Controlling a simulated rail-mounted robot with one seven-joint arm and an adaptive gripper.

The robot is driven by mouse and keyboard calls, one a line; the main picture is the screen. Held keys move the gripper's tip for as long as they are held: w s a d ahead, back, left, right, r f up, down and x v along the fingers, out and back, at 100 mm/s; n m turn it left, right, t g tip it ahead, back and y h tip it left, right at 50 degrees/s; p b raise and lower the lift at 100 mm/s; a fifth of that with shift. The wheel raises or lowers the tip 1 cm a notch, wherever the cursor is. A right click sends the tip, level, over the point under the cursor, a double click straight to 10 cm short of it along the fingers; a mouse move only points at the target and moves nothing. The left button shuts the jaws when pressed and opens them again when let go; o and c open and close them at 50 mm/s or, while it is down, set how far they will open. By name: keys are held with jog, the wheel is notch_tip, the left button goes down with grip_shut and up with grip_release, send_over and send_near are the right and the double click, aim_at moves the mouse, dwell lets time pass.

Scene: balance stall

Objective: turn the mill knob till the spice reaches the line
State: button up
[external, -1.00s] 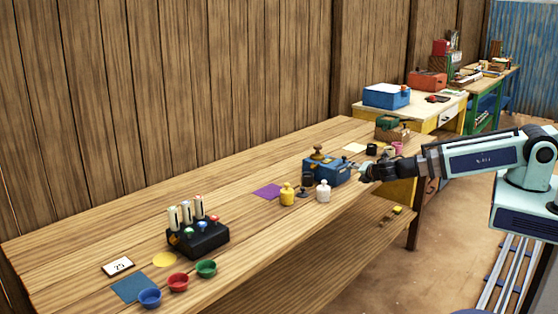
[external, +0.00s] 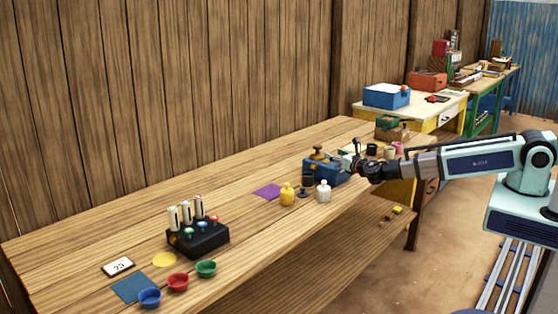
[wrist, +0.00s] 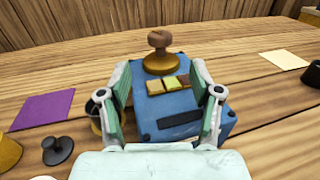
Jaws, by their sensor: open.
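A blue box (external: 322,171) stands on the bench, with a brown knob on a brass base (external: 319,153) on its top. In the wrist view the knob (wrist: 159,42) is upright at the far end of the box (wrist: 188,127). My gripper (external: 352,161) is at the box's right side in the external view. In the wrist view my gripper (wrist: 161,80) is open and empty, its fingers spread over the box, short of the knob. I cannot make out any spice or line.
Yellow (external: 287,194) and white (external: 323,191) bottles and a dark weight (wrist: 58,149) stand close by. A purple mat (wrist: 43,109) lies left. A black rack (external: 198,239) with tubes and several coloured bowls are at the bench's near end. Bare wood lies between.

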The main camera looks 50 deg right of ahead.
aim_at(321, 148)
jog(key=p+x, duration=0.3)
jog(key=x, duration=0.8)
jog(key=shift+w+p, duration=0.15)
jog(key=shift+p, duration=0.15)
jog(key=c, duration=1.1)
